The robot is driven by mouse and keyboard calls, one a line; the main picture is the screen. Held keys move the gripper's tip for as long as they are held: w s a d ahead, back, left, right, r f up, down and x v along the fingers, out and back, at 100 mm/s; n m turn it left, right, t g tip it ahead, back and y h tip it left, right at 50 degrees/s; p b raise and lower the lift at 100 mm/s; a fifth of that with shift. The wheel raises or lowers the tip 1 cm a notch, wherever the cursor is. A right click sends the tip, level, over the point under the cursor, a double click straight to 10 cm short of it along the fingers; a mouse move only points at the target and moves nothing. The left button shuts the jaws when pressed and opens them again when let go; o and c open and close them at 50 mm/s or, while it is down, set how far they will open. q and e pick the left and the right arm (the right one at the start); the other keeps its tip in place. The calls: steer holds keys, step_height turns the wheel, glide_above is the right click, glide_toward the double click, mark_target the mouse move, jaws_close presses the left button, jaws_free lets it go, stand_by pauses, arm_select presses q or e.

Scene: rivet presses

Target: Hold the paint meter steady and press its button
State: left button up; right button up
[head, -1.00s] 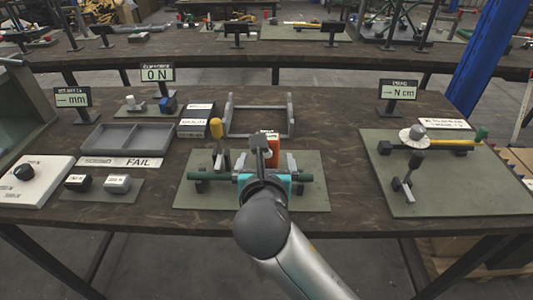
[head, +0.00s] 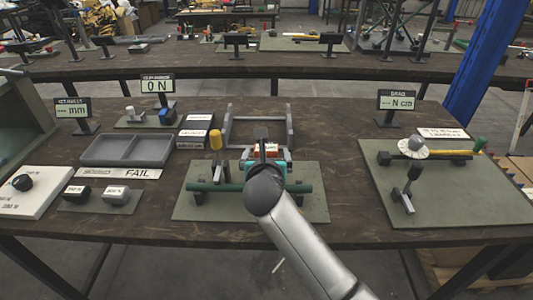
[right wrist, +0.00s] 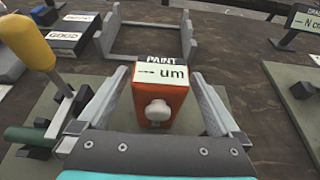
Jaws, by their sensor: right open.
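The paint meter is an orange-red block (right wrist: 172,103) with a white display reading "PAINT" and "--- um" and a pale round button (right wrist: 158,111) on its near face. In the right wrist view it stands between the two fingers of my right gripper (right wrist: 160,80), which is open with a gap visible on each side. In the head view the meter (head: 270,147) shows only as a small red patch, mostly hidden by my right gripper (head: 266,160). My left gripper is in neither view.
A green bar (head: 225,187) on dark stands and a yellow-handled tool (head: 215,141) are close left of my right gripper. A grey U-shaped frame (head: 291,128) stands behind it. A test rig with a pale dial (head: 413,147) is to the right. Bare tabletop lies between the mats.

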steer(key=shift+w, duration=0.1)
steer(key=c, duration=1.5)
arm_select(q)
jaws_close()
arm_select(e)
steer(key=shift+f, duration=0.1)
stand_by(1.0)
